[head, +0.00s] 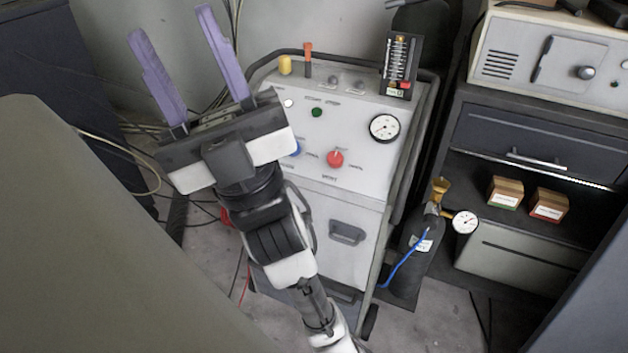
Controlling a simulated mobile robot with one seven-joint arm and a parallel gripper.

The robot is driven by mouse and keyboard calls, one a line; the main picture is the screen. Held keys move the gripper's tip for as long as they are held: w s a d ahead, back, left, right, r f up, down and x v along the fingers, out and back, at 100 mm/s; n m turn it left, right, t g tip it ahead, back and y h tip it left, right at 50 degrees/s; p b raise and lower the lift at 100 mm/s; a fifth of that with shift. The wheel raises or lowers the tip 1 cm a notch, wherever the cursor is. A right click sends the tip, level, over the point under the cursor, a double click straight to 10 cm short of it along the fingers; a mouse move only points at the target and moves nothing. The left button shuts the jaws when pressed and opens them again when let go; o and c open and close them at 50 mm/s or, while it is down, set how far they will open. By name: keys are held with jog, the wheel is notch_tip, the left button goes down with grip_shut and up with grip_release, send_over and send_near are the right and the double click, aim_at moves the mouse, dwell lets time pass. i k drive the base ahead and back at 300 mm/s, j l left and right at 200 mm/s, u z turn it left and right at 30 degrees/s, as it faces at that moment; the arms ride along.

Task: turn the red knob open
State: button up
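The red knob (335,159) sits on the sloped top panel of a white wheeled cabinet (345,120), in the lower middle of that panel in the head view. My gripper (180,45) is up and to the left of the knob, apart from it. Its two purple fingers are spread wide with nothing between them, so it is open and empty. Nothing covers the red knob.
A round gauge (384,127) and a black indicator box (400,66) are on the panel's right. A dark rail (427,130) borders the cabinet. A dark gas bottle (412,255) stands right of it. A shelf with two small boxes (505,192) is farther right. Cables hang at left.

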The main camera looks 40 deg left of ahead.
aim_at(335, 160)
jog(key=k+j, duration=0.2)
jog(key=j, duration=0.3)
jog(key=k+j+z, duration=0.1)
jog(key=j, duration=0.45)
jog(key=k+j, duration=0.3)
jog(key=j, duration=0.15)
jog(key=k+j+z, duration=0.1)
jog(key=j, duration=0.4)
jog(key=k+j, duration=0.3)
jog(key=j, duration=0.2)
jog(key=k+j+z, duration=0.1)
jog(key=k+j, duration=0.15)
jog(key=j, duration=0.25)
jog(key=k+j, duration=0.25)
jog(key=j, duration=0.2)
jog(key=k+j+z, duration=0.15)
jog(key=j, duration=0.3)
jog(key=i+l+z, duration=0.1)
jog(key=i+z, duration=0.15)
jog(key=z, duration=0.15)
jog(key=i+z, duration=0.25)
jog(key=z, duration=0.15)
jog(key=i+z, duration=0.25)
jog(key=z, duration=0.2)
